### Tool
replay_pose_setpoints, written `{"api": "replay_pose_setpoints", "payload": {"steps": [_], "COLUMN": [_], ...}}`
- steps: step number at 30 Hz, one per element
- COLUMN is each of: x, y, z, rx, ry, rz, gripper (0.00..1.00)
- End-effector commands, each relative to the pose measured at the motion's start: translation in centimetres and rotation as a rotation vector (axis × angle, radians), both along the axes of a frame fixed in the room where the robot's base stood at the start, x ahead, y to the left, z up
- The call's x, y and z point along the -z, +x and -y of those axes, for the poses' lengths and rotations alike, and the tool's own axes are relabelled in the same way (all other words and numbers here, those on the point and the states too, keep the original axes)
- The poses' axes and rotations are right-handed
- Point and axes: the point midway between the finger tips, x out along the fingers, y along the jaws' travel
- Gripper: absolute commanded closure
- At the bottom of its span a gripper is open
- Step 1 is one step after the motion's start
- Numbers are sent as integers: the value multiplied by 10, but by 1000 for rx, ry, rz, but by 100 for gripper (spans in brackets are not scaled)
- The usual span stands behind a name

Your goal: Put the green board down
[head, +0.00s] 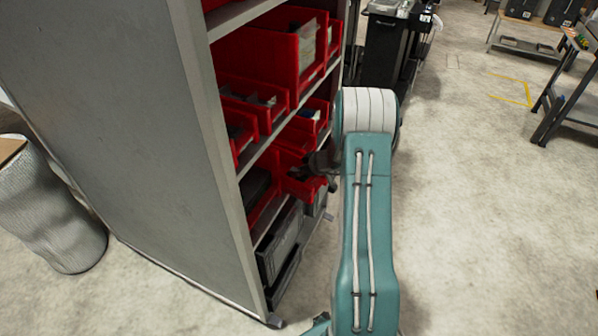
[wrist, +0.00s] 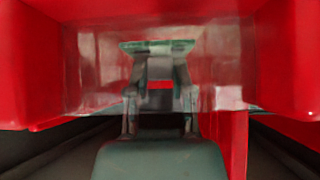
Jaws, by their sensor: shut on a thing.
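The green board (wrist: 157,46) shows in the wrist view as a thin flat strip, seen nearly edge-on at the tips of my gripper (wrist: 159,58). My gripper is shut on it. Behind them in that view is the front of a red bin (wrist: 275,60) with a clear, shiny label panel. I cannot tell whether the board touches the bin. In the head view my gripper (head: 322,163) is a dark shape at the red bins on the shelf, partly hidden by my arm. The board cannot be made out there.
A grey-sided shelf rack (head: 110,120) holds several red bins (head: 270,60) on its levels, with grey crates (head: 280,245) low down. A ribbed grey bin (head: 50,210) stands at the left. A black container (head: 385,45) stands behind.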

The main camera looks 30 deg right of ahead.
Motion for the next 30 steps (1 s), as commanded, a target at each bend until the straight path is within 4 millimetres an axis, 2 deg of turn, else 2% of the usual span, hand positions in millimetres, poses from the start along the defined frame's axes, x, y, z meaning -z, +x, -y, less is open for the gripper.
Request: {"api": "replay_pose_setpoints", "payload": {"steps": [23,24,26,30], "x": [12,12,12,12], "y": [0,0,0,0], "z": [1,1,1,1], "rx": [0,0,0,0], "ry": [-2,-2,-2,-2], "rz": [2,2,2,2], "gripper": [100,61,36,36]}}
